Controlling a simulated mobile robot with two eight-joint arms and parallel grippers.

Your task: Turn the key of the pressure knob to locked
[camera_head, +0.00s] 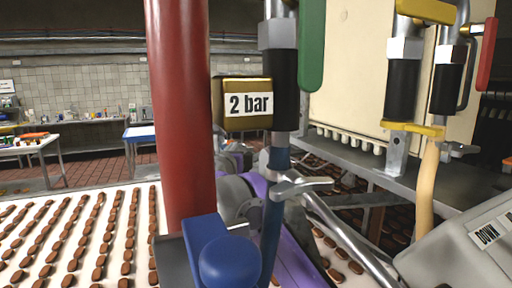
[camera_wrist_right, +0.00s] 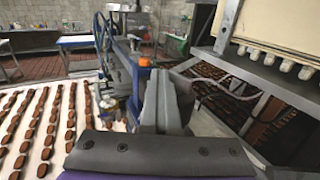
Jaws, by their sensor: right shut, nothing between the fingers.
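A silver wing-shaped handle (camera_head: 301,186) sits lower on that pipe, over a blue hose. A blue round knob-like part (camera_head: 230,262) shows at the bottom, by the red post. I cannot tell which part is the pressure knob or its key, or whether it is locked. My right gripper (camera_head: 236,158) is behind the pipe and below the box, partly hidden. Its grey fingers (camera_wrist_right: 162,84) are shut and empty in the wrist view. My left gripper is not in view.
A thick red post (camera_head: 181,120) stands left of the box. Green (camera_head: 312,45) and red (camera_head: 487,55) lever handles hang nearby. A white conveyor (camera_head: 75,240) carries rows of brown biscuits. A grey labelled box (camera_head: 465,255) is at the lower right.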

